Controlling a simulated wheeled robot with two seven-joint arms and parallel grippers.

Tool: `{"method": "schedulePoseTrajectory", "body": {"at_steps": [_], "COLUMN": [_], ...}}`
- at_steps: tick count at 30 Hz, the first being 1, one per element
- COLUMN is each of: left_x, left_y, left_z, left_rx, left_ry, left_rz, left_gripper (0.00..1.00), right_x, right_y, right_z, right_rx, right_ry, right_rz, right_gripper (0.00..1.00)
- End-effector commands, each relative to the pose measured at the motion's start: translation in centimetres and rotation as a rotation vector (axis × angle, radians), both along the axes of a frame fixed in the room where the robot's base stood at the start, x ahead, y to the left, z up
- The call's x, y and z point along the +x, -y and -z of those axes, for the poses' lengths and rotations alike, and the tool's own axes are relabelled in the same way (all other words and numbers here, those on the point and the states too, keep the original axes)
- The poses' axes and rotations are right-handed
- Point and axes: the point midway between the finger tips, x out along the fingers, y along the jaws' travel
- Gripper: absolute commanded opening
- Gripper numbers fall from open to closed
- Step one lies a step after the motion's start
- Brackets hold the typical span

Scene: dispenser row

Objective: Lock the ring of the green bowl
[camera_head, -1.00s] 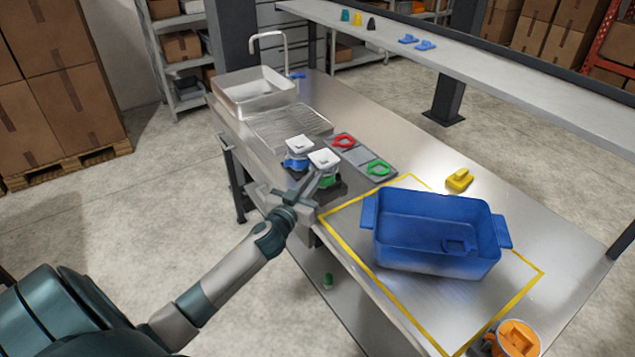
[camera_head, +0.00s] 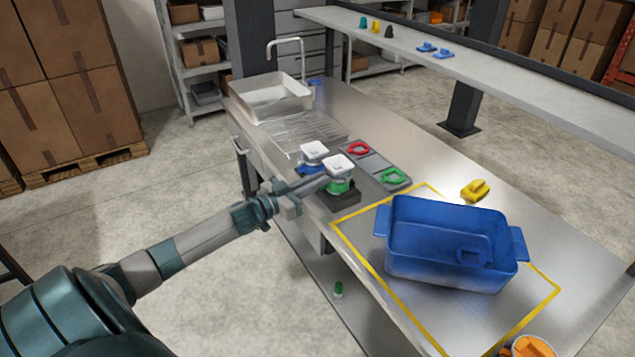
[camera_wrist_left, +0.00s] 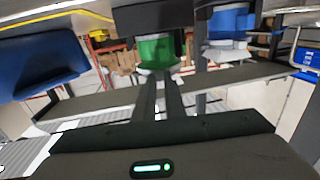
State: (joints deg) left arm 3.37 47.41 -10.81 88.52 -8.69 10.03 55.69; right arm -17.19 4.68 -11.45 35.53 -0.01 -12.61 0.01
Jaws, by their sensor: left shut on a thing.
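The green bowl (camera_head: 338,186) stands on a dark base at the near left edge of the steel bench, with a white top (camera_head: 338,165). In the left wrist view the green bowl (camera_wrist_left: 157,50) is upside down in the picture, and a pale rim shows at the fingertips. My left gripper (camera_head: 321,181) reaches it from the left; its fingers (camera_wrist_left: 158,80) are close together at this rim, which appears to be the ring. The exact grip is partly hidden. My right gripper is not in view.
A blue dispenser with a white top (camera_head: 313,151) stands close behind the green one. A grey tray (camera_head: 376,163) holds a red and a green outline. A blue crate (camera_head: 447,270) stands to the right inside yellow tape. A yellow object (camera_head: 475,190) lies behind it.

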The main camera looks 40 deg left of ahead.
Motion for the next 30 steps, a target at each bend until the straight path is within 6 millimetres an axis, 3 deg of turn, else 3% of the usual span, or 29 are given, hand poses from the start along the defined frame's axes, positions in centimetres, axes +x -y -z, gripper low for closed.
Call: {"method": "schedulePoseTrajectory", "body": {"at_steps": [6,7,8,20,30], "left_x": [0.0,0.0,0.0,-0.2,-2.6], "left_y": [0.0,0.0,0.0,0.0,-0.6], "left_z": [0.0,0.1,0.1,0.1,0.3], "left_rx": [-0.001,0.0,0.0,-0.001,0.001], "left_ry": [-0.001,-0.001,-0.001,-0.001,-0.003], "left_rz": [0.0,0.0,0.0,-0.001,-0.001], "left_gripper": [0.0,0.17,0.19,0.19,0.19], "right_x": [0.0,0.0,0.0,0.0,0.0], "right_y": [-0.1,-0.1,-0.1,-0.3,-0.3], "right_z": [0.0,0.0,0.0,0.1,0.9], "right_rx": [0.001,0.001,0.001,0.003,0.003], "right_ry": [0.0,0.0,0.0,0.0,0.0], "right_rz": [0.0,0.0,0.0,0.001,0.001], "right_gripper": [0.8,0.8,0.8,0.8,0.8]}}
